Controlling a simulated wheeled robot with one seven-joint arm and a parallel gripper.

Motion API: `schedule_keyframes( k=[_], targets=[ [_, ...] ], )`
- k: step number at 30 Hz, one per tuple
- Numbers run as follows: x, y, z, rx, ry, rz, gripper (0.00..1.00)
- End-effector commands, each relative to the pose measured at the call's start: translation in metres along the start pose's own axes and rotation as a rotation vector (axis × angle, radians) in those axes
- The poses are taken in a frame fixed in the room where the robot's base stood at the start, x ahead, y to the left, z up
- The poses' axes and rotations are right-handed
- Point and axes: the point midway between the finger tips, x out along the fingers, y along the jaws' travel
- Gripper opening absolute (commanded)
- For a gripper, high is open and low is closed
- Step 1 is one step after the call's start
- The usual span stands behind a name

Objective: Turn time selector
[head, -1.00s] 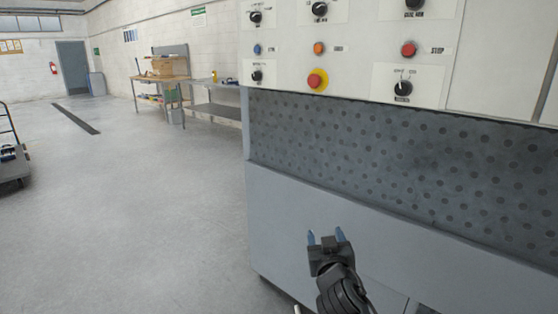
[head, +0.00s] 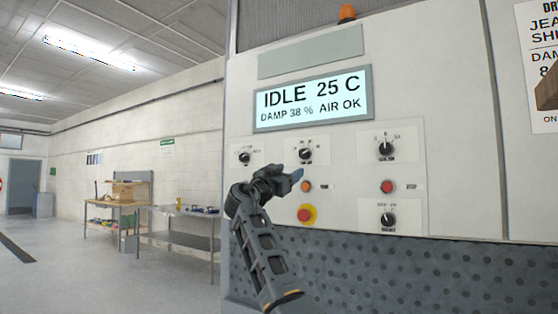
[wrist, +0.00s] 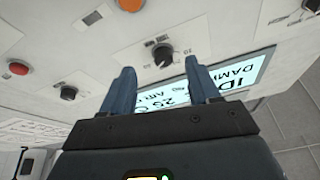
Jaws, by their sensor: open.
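The top-middle knob (head: 306,154) also shows in the wrist view (wrist: 163,55), ahead of and between my fingertips, with a gap. My gripper (head: 297,177) is just below that knob in the head view, in front of the panel. In the wrist view my gripper (wrist: 159,66) is open and empty, its two blue fingers apart. Other knobs are at top left (head: 245,158), top right (head: 385,148) and lower right (head: 388,219).
An orange button (head: 306,187) is close to my fingertips, with a red-and-yellow emergency button (head: 306,214) below. A red button (head: 387,187) is at right. The display (head: 312,98) reads IDLE 25 C. Open floor and workbenches (head: 185,212) lie left.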

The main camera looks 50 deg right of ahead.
Motion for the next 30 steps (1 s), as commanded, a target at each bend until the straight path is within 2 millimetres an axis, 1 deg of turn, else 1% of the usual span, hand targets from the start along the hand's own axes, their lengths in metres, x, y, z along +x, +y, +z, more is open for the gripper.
schedule_keyframes(
  k=[1, 2, 6, 8, 15, 19, 24, 30],
  targets=[
    [0.007, 0.002, -0.011, 0.009, 0.013, 0.019, 0.61],
    [0.010, 0.003, -0.016, 0.013, 0.019, 0.027, 0.61],
    [0.019, 0.005, -0.025, 0.020, 0.031, 0.045, 0.61],
    [0.025, 0.005, -0.026, 0.021, 0.031, 0.045, 0.61],
    [0.061, 0.006, -0.028, 0.018, 0.029, 0.044, 0.61],
    [0.078, 0.007, -0.028, 0.019, 0.030, 0.043, 0.61],
    [0.090, 0.007, -0.026, 0.020, 0.029, 0.042, 0.61],
    [0.092, 0.008, -0.025, 0.020, 0.028, 0.041, 0.61]
  ],
)
